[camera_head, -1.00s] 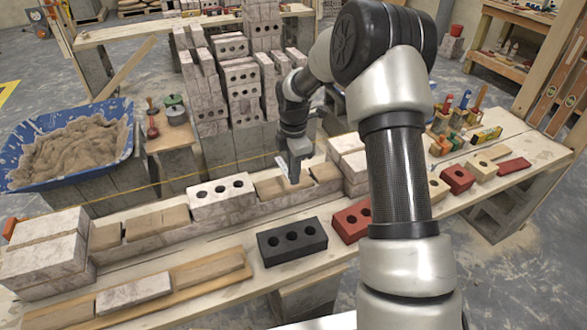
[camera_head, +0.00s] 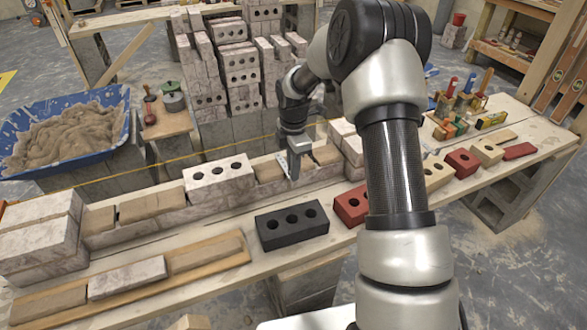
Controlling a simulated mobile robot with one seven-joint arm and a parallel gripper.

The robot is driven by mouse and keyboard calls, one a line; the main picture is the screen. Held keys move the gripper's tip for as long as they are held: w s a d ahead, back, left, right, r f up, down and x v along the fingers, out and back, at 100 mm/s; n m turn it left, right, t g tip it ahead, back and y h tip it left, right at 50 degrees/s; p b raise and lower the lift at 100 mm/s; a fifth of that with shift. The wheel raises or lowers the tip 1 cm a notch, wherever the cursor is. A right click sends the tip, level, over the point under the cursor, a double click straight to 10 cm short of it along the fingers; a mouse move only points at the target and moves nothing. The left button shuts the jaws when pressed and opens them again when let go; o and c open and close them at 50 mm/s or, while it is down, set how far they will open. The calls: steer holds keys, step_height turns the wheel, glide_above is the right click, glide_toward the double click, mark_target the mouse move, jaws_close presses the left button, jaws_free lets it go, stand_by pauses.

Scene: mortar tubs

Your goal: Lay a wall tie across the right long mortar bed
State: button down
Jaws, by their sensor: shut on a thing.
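The right long mortar bed (camera_head: 269,171) is a tan strip on top of the low brick wall, just right of the white brick with three holes (camera_head: 219,178). My gripper (camera_head: 294,168) points down at the right end of this bed. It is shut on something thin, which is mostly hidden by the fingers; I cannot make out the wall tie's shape. I cannot tell whether the fingers or the thing touch the mortar. A shorter mortar patch (camera_head: 326,154) lies to the right of my gripper. The left long mortar bed (camera_head: 151,204) is left of the white brick.
A black brick (camera_head: 291,226) and a red brick (camera_head: 350,206) stand on the bench in front of the wall. A yellow line (camera_head: 160,168) runs behind it. Brick stacks (camera_head: 240,75) and a blue tub of mortar (camera_head: 70,132) are further back.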

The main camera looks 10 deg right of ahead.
steer(key=c, duration=1.8)
jaws_free()
step_height(320, 180, up, 18)
steer(key=p, duration=0.4)
steer(key=s+r+m+t+h, duration=0.1)
steer(key=s+r+m+t, duration=0.2)
steer(key=s+r+m, duration=0.85)
steer(key=s+r+m+t+y, duration=0.1)
steer(key=s+r+m+t, duration=0.15)
steer(key=s+m, duration=1.1)
steer(key=s+r+n+p, duration=0.2)
steer(key=s+r+p, duration=0.1)
steer(key=r+p, duration=0.5)
steer(key=s+r+n+p, duration=0.2)
steer(key=s+r+p, duration=0.1)
steer(key=r+p, duration=0.5)
steer(key=shift+n+p, duration=0.4)
